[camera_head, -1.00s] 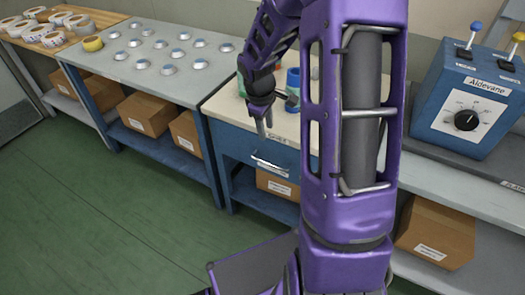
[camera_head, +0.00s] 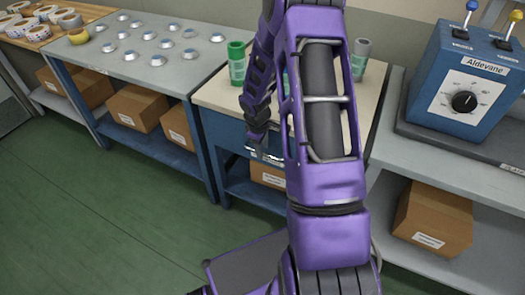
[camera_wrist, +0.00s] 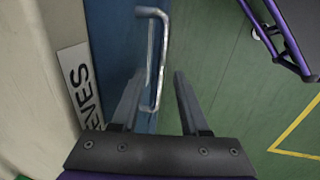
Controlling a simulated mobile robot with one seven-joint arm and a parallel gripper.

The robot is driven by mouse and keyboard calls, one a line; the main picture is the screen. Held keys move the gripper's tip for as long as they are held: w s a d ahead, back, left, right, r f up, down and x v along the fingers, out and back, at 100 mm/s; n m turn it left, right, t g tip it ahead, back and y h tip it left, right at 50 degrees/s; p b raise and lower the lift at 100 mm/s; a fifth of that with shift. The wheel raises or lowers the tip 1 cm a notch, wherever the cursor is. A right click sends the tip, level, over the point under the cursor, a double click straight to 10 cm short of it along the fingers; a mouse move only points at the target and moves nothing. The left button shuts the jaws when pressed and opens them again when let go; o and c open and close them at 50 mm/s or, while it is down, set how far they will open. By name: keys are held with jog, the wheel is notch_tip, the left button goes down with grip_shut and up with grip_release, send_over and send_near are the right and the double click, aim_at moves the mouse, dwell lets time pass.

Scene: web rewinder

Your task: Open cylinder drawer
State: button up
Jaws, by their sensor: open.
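The blue drawer (camera_wrist: 113,40) is under the pale top of the middle workbench, and its front looks closed. Its metal bar handle (camera_wrist: 163,45) shows in the wrist view and also in the head view (camera_head: 268,157). A white label (camera_wrist: 80,85) beside it shows letters ending in "EVES". My gripper (camera_wrist: 160,75) is open, with one finger on each side of the handle's line. I cannot tell whether either finger touches the bar. In the head view my gripper (camera_head: 255,143) is at the drawer front, partly hidden by my arm.
Green cylinders (camera_head: 237,62) and a grey one (camera_head: 361,55) stand on the bench top (camera_head: 220,92). A blue control box (camera_head: 470,85) is on the right bench. Cardboard boxes (camera_head: 433,215) sit on lower shelves. The green floor (camera_head: 120,220) in front is clear.

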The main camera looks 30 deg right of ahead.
jog(key=shift+f, duration=0.4)
jog(key=shift+c, duration=0.3)
grip_shut()
jog(key=shift+d, duration=0.1)
dwell(0.8)
